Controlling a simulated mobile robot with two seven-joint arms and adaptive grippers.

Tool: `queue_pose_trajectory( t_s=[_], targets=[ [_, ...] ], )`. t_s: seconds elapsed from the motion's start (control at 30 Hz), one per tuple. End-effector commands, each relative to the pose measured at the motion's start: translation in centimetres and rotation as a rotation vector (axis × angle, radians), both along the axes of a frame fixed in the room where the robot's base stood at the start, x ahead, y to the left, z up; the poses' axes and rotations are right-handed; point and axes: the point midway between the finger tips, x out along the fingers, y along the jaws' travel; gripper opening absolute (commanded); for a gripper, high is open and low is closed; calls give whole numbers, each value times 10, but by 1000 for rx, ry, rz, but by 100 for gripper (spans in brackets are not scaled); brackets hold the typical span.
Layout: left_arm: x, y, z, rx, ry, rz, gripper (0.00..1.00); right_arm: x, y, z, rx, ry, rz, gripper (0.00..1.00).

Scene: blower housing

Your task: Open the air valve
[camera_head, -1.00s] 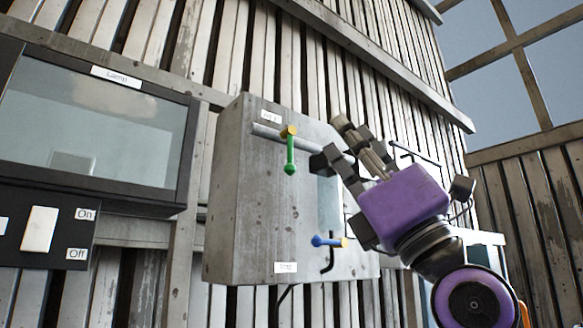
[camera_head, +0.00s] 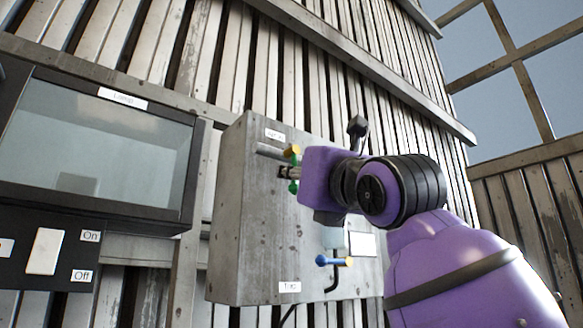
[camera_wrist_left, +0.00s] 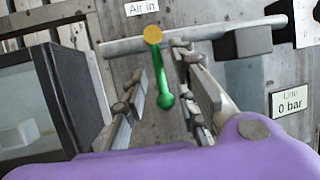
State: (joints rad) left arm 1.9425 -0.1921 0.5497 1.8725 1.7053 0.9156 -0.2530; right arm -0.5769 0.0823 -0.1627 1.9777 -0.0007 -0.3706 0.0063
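The air valve is on a horizontal grey pipe under an "Air In" label. It has a yellow hub (camera_head: 292,151) and a green handle (camera_head: 293,187), mostly covered by my gripper in the head view. In the left wrist view the green handle (camera_wrist_left: 161,75) hangs down, roughly across the pipe (camera_wrist_left: 215,30). My left gripper (camera_wrist_left: 163,78) is open, with one finger on each side of the handle and gaps visible. In the head view the gripper (camera_head: 288,172) reaches the valve from the right. My right gripper is not in view.
The valve is on a grey box (camera_head: 240,220) on a plank wall. A blue handle (camera_head: 330,261) sits lower on the box. A gauge label (camera_wrist_left: 290,101) reads 0 bar. A dark-framed lamp cabinet (camera_head: 100,150) and an On/Off switch (camera_head: 45,251) are at the left.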

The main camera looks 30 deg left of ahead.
Motion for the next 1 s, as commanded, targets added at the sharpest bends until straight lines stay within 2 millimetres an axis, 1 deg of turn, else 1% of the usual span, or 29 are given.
queue_pose_trajectory(
  t_s=[0.03,0.13,0.43,0.47,0.63,0.67,1.0],
  targets=[
    [1,5,4,1,-2,1,26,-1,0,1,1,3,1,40],
    [6,10,6,1,-1,0,26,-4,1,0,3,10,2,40],
    [8,13,5,0,1,0,26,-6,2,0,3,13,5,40],
    [8,13,5,0,1,0,24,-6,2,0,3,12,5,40],
    [8,13,6,1,0,0,2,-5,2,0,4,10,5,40],
    [8,13,6,1,0,0,0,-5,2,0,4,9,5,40],
    [7,13,6,1,0,2,0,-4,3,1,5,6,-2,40]
  ],
)
